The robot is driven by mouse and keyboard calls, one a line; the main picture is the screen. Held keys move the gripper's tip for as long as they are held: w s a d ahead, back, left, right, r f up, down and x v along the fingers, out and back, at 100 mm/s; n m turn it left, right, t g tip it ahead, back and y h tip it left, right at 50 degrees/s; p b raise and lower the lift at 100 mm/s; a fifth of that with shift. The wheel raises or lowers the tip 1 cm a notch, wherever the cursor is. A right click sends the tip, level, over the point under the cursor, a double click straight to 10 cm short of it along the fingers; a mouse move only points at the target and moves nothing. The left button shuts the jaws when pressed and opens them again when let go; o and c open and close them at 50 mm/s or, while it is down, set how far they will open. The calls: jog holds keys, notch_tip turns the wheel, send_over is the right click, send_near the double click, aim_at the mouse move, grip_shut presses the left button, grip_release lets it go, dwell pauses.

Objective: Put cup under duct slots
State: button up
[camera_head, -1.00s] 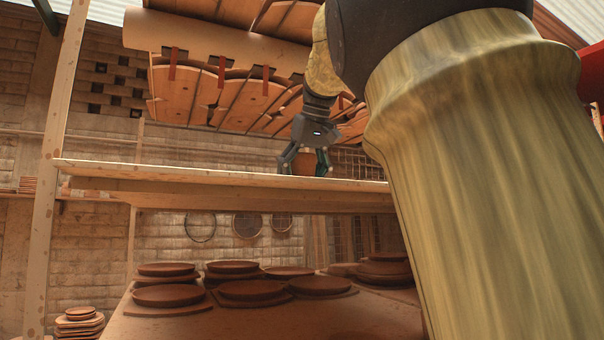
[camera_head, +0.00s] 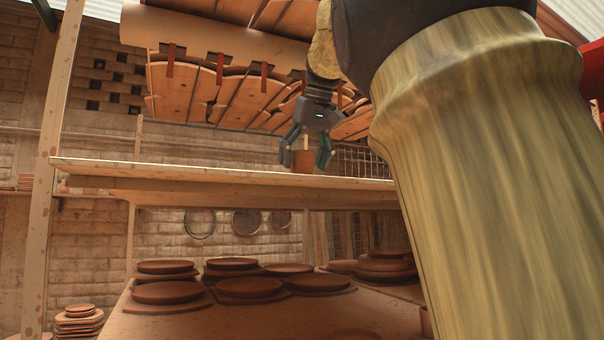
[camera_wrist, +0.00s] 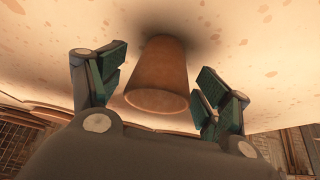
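A brown clay cup (camera_head: 304,161) stands on the upper wooden shelf (camera_head: 215,176), below the hanging duct (camera_head: 215,38) with its slots along the lower edge. In the wrist view the cup (camera_wrist: 158,78) sits between my open fingers, with a gap on both sides. My gripper (camera_head: 306,156) is above the shelf with its fingers spread around the cup; it also shows in the wrist view (camera_wrist: 155,90). The cup's base on the shelf is partly hidden by the shelf's front edge in the head view.
Wooden slats with red straps (camera_head: 217,92) hang close above my gripper. Several clay plates (camera_head: 250,288) lie on boards on the lower table. A wooden post (camera_head: 55,150) stands at the left.

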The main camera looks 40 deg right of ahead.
jog(key=v, duration=0.9)
jog(key=shift+s+r+b, duration=0.2)
jog(key=shift+s+b, duration=0.1)
jog(key=shift+b, duration=0.05)
jog(key=shift+w, duration=0.1)
